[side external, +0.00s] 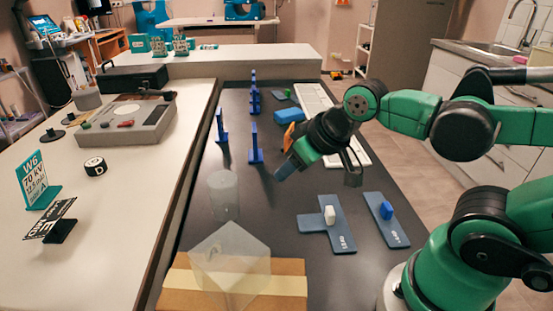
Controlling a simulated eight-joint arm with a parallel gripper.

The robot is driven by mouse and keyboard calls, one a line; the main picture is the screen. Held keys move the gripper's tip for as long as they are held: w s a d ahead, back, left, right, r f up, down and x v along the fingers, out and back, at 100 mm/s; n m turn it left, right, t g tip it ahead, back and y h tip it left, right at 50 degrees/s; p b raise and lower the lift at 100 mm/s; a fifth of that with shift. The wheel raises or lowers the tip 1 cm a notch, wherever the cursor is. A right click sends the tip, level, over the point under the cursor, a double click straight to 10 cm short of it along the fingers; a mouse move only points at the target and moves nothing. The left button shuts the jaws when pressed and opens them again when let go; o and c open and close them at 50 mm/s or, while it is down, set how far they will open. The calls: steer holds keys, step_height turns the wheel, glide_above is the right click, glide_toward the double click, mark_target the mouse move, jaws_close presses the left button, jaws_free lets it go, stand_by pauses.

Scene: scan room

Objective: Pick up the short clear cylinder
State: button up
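A clear cylinder (224,196) stands upright on the dark table strip, left of centre and behind the clear cube. It is the only clear cylinder I can make out. My gripper (285,170) hangs above the strip, pointing down and left, to the right of the cylinder and apart from it. Its tip looks blue-grey, and I cannot make out two separate fingers or anything held.
A clear cube (232,262) sits on a tan board (285,283) at the front. Blue upright stands (255,143) rise behind the cylinder. Dark surface around the cylinder is clear.

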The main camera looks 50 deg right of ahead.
steer(key=shift+o, duration=0.2)
steer(key=o, duration=0.9)
steer(key=shift+w, duration=0.1)
